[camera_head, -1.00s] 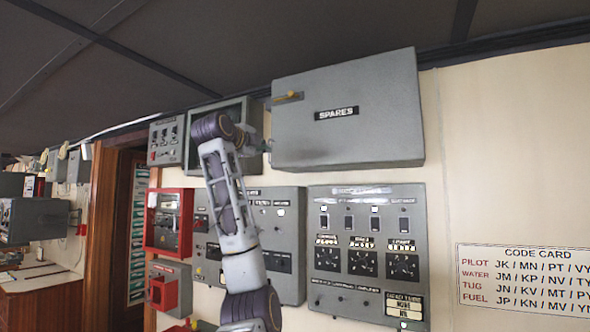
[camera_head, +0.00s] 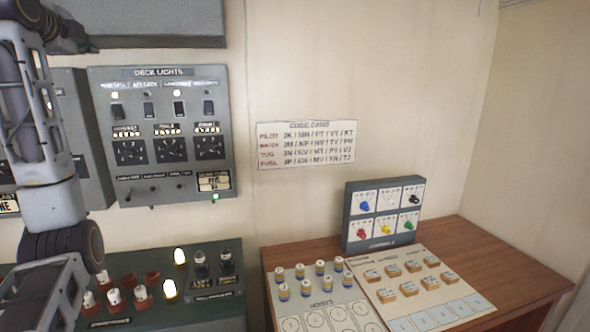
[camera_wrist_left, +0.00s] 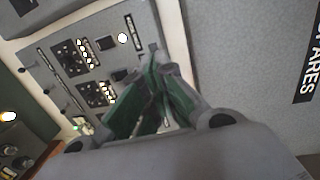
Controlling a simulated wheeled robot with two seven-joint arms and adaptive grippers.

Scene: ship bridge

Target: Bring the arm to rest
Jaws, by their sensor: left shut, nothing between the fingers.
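My left arm comes up the left edge of the head view. My left gripper (camera_head: 86,44) is at the upper left, by the lower left part of the grey spares box (camera_head: 165,25), partly cut off by the picture edge. In the left wrist view its green-padded fingers (camera_wrist_left: 156,62) are together with nothing between them. The spares box (camera_wrist_left: 240,60) fills the right of that view, and the deck lights panel (camera_wrist_left: 85,60) shows beyond the fingers. I cannot tell whether the gripper touches the box. My right gripper is not in view.
The deck lights panel (camera_head: 165,130) is on the wall below the box. A code card (camera_head: 306,145) hangs to its right. A green console (camera_head: 215,315) and a wooden desk (camera_head: 520,275) with a colour-marked panel (camera_head: 383,213) stand below. The wall at upper right is bare.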

